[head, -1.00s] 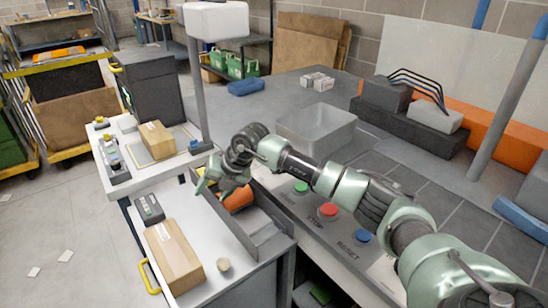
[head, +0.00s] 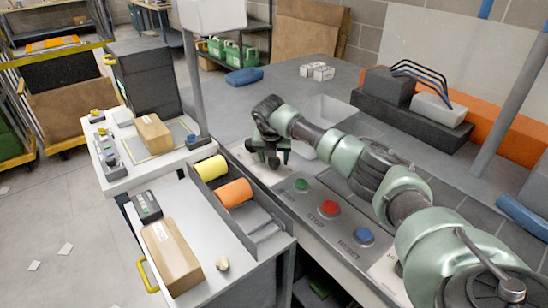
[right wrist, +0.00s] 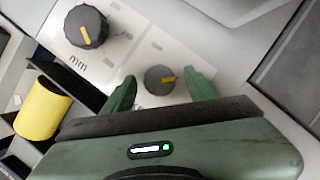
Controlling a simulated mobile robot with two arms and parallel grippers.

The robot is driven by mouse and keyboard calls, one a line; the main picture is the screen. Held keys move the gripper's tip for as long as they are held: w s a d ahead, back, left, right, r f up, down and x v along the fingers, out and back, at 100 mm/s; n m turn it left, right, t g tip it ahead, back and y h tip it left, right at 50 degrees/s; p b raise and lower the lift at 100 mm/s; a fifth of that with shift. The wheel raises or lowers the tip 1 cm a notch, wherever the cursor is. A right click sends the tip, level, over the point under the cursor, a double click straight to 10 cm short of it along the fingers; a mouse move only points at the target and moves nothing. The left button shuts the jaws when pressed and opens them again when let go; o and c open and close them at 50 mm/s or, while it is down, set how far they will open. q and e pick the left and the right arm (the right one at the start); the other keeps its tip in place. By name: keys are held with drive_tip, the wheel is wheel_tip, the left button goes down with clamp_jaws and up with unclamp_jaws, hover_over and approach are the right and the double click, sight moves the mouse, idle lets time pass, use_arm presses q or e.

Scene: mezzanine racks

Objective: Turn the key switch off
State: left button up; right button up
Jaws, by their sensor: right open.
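A small dark round switch with a yellow mark (right wrist: 160,79) sits on a pale panel plate in the right wrist view. Its mark points right. A larger dark knob with a yellow mark (right wrist: 86,27) is at the upper left of it. I cannot tell for sure which is the key switch; no separate key shows. My right gripper (right wrist: 161,88) is open, its fingers on either side of the small switch, with no clear contact. In the head view my right gripper (head: 270,160) points down over the panel's far left end and hides the switches. My left gripper is not in view.
Green (head: 301,185), red (head: 328,208) and blue (head: 363,236) buttons line the panel front. Left of it, a tray (head: 263,231) holds yellow (head: 211,168) and orange (head: 235,193) rolls. A pole (head: 194,90) stands behind the gripper.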

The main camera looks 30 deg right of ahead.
clamp_jaws()
